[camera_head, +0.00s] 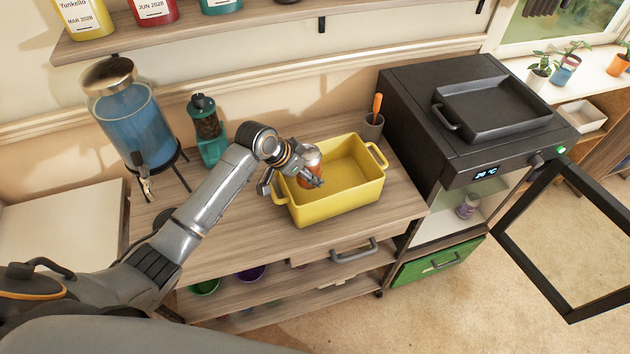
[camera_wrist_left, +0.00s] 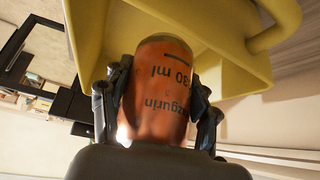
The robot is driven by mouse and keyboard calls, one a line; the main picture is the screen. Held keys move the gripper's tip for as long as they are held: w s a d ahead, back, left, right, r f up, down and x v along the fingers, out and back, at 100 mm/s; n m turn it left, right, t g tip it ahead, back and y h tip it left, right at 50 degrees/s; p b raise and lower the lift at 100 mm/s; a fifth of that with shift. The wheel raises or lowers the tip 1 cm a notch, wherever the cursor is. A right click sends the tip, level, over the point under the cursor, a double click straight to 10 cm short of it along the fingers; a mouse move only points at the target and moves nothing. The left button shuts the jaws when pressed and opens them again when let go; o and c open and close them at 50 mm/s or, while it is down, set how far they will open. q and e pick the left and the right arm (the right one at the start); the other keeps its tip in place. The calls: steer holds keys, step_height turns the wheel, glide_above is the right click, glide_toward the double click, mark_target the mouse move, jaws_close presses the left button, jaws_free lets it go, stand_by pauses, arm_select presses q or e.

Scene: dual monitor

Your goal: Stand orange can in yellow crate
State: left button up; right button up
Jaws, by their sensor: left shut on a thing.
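The orange can (camera_head: 311,158) has a metallic silver top and dark lettering. It is at the left part of the yellow crate (camera_head: 358,200), inside its rim as far as the head view shows. My left gripper (camera_head: 316,181) is shut around the can. In the left wrist view the can (camera_wrist_left: 160,92) sits between the two dark fingers of the gripper (camera_wrist_left: 158,110), with the crate (camera_wrist_left: 225,55) behind and above it. I cannot tell whether the can touches the crate floor. My right gripper is not in view.
The crate stands on a wooden cart (camera_head: 235,240). A blue drink dispenser (camera_head: 135,125) and a teal grinder (camera_head: 207,130) stand at the left. A dark cup (camera_head: 372,127) with an orange-handled tool is behind the crate. A black oven (camera_head: 440,120) has its door (camera_head: 570,235) open at right.

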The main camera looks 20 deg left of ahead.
arm_select(q)
steer(key=shift+s+f, duration=0.1)
steer(key=shift+f, duration=0.45)
steer(key=f, duration=0.4)
steer(key=shift+w+f+p, duration=0.2)
steer(key=shift+w+p, duration=0.1)
steer(key=shift+w, duration=0.05)
steer(key=shift+s+f, duration=0.1)
steer(key=shift+f, duration=0.05)
steer(key=shift+f, duration=0.2)
steer(key=o, duration=1.5)
steer(key=shift+c, duration=0.2)
